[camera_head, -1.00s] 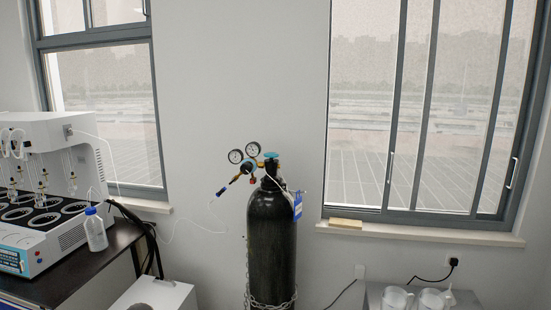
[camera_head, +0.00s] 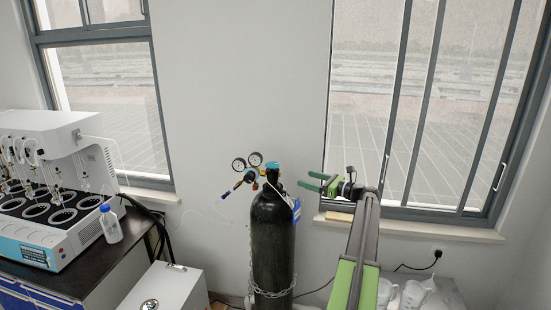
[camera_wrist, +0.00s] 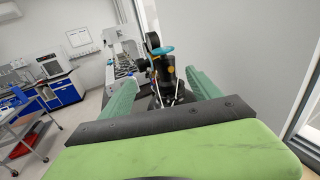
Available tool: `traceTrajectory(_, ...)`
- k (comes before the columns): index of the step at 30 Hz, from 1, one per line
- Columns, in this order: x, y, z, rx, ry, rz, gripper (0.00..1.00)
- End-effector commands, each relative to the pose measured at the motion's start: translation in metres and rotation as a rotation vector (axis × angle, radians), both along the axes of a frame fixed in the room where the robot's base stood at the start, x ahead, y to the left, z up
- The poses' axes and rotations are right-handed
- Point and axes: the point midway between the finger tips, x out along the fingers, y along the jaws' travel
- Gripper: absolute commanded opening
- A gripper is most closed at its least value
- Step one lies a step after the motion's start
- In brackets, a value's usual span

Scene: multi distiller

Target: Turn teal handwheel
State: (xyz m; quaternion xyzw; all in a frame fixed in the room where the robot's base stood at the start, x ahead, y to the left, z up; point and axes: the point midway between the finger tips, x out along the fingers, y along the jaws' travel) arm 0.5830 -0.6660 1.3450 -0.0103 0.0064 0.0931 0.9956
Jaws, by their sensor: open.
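The teal handwheel (camera_head: 272,165) sits on top of the tall black gas cylinder (camera_head: 271,240). Two round gauges (camera_head: 247,162) and the regulator are just left of it. My gripper (camera_head: 312,181) is to the right of the cylinder top, with green fingers spread and nothing between them. A gap separates it from the handwheel. In the wrist view the teal handwheel (camera_wrist: 160,51) shows ahead, in the gap between the two green fingers of my gripper (camera_wrist: 162,80). Part of the cylinder below it is hidden by the gripper body.
A blue tag (camera_head: 297,209) hangs on the cylinder's right side and a chain (camera_head: 273,293) wraps its lower part. A distiller (camera_head: 62,190) and a blue-capped bottle (camera_head: 110,224) stand on the left bench. A window sill (camera_head: 440,230) runs behind my arm.

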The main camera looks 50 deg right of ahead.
Motion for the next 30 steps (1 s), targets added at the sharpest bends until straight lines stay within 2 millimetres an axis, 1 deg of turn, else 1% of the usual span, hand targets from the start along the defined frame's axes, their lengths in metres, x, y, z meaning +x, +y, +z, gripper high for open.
traceTrajectory(1, -0.005, -0.007, 0.005, 0.015, -0.009, -0.011, 0.72)
traceTrajectory(4, -0.008, -0.010, 0.006, 0.027, -0.014, -0.016, 0.72)
traceTrajectory(8, 0.001, -0.008, 0.005, 0.025, -0.013, -0.015, 0.72)
traceTrajectory(11, 0.019, -0.005, 0.005, 0.024, -0.013, -0.013, 0.72)
traceTrajectory(21, 0.104, 0.010, 0.005, 0.022, -0.012, -0.012, 0.72)
traceTrajectory(24, 0.127, 0.014, 0.005, 0.022, -0.011, -0.012, 0.72)
traceTrajectory(27, 0.144, 0.016, 0.005, 0.022, -0.011, -0.014, 0.72)
traceTrajectory(30, 0.157, 0.019, 0.005, 0.021, -0.012, -0.014, 0.72)
